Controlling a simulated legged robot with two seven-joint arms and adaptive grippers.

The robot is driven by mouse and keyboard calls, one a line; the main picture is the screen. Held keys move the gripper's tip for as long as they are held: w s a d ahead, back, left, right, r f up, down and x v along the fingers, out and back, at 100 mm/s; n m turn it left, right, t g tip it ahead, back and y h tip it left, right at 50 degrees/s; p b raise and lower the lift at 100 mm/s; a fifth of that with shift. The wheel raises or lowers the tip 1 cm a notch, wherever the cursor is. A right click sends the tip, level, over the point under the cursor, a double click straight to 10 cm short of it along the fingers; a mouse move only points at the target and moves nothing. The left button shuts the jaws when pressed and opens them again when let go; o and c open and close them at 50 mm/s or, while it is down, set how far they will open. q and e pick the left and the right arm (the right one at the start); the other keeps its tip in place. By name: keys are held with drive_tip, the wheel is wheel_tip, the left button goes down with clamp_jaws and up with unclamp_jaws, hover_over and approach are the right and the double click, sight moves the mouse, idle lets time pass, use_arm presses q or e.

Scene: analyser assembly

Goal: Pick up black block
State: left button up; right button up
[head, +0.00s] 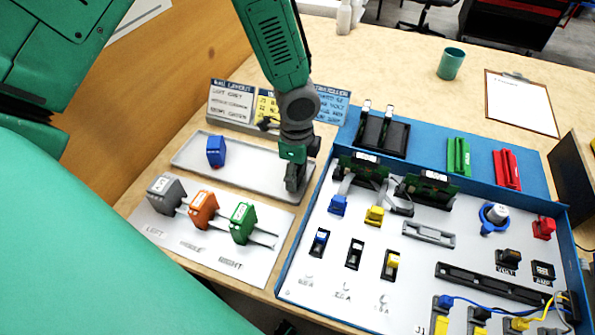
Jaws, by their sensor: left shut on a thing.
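My left gripper (294,180) points down at the right end of the grey tray (190,164). It is shut on a dark piece, which I take to be the black block. Dark fingers and dark piece blend together, so its outline is mostly hidden. I cannot tell whether it touches the tray. A blue block (216,151) stands in the tray's left part, apart from the gripper. My right gripper is not in view.
Grey (166,192), orange (203,209) and green (242,222) blocks stand on a white labelled plate (160,232). The blue-edged analyser panel (330,280) with several modules lies close to the gripper's right. Label cards (230,102) stand behind the tray.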

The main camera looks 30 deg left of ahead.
use_arm(q)
wheel_tip(320, 180, up, 10)
drive_tip(key=shift+r+p, duration=0.1)
drive_tip(key=shift+p, duration=0.7)
drive_tip(key=o, duration=0.4)
drive_tip(key=c, duration=0.6)
drive_tip(key=shift+p, duration=0.45)
drive_tip(key=shift+c, duration=0.2)
